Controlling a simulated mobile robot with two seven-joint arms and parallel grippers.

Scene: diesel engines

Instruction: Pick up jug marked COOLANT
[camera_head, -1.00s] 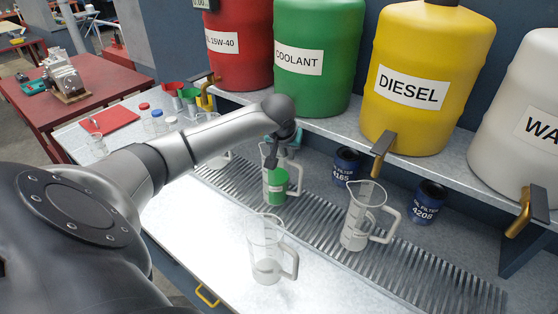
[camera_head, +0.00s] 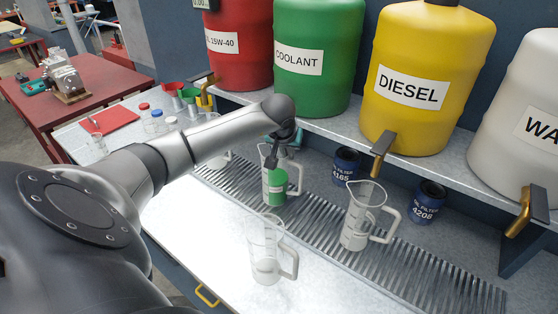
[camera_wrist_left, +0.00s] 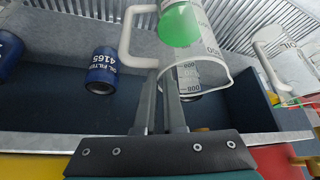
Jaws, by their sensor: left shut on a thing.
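A clear measuring jug with green liquid (camera_head: 276,188) stands upright, or nearly so, at the slatted grate under the green COOLANT drum. It has a small white label that I cannot read. My left gripper (camera_head: 272,160) reaches down at its rim from above. In the left wrist view the jug with green liquid (camera_wrist_left: 182,24) shows its rim and white handle close to the fingers of my left gripper (camera_wrist_left: 160,125). These are shut on the jug near where handle and rim meet. Whether its base touches the grate is unclear. My right gripper is not in view.
Two clear jugs stand nearby: one on the grate (camera_head: 356,235) and one on the bench front (camera_head: 265,262). Two blue oil filters (camera_head: 345,167) (camera_head: 428,202) stand behind. The shelf with large drums (camera_head: 318,60) and brass taps hangs above. A red tray (camera_head: 109,122) lies left.

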